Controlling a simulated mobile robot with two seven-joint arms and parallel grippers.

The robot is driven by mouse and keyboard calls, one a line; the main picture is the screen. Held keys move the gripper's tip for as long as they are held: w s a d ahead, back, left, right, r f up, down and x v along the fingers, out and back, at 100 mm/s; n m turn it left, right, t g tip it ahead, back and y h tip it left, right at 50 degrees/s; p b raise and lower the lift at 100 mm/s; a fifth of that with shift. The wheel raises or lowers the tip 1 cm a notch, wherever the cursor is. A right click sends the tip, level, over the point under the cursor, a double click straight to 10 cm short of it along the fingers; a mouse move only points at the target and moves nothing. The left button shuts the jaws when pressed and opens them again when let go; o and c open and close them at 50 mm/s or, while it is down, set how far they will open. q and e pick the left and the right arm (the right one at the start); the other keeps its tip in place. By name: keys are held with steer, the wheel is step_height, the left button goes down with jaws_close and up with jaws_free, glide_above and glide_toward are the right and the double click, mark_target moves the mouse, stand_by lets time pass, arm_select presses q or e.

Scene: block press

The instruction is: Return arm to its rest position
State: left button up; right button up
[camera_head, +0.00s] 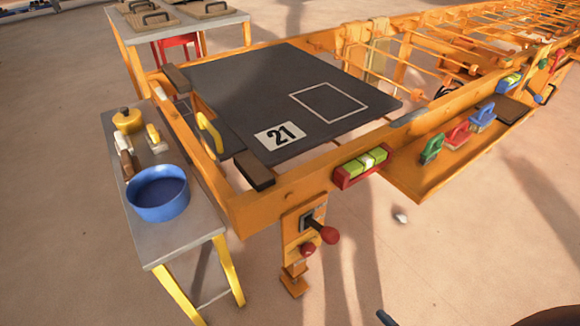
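Neither of my grippers shows clearly in the head view. A small dark curved piece (385,318) pokes in at the bottom edge, right of the middle. A dark brown rounded shape (552,317) shows at the bottom right corner. I cannot tell whether either is part of my arms. The orange press frame (290,195) fills the middle, with a dark grey plate (250,85) marked 21 and a white square outline. A lever with a red knob (328,234) sits on the front post. No block shows on the plate.
A side table (190,240) at left holds a blue bowl (157,193), a yellow pot (127,120) and brushes. A shelf (455,165) at right holds green, red and blue clamp-like tools. Another table (200,32) stands behind. The floor in front is mostly clear, with a small white lump (400,217).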

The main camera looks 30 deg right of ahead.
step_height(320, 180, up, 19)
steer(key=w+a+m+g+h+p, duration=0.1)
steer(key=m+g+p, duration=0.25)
steer(key=p, duration=0.65)
arm_select(q)
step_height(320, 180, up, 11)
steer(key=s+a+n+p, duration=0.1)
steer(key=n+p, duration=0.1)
steer(key=p, duration=0.5)
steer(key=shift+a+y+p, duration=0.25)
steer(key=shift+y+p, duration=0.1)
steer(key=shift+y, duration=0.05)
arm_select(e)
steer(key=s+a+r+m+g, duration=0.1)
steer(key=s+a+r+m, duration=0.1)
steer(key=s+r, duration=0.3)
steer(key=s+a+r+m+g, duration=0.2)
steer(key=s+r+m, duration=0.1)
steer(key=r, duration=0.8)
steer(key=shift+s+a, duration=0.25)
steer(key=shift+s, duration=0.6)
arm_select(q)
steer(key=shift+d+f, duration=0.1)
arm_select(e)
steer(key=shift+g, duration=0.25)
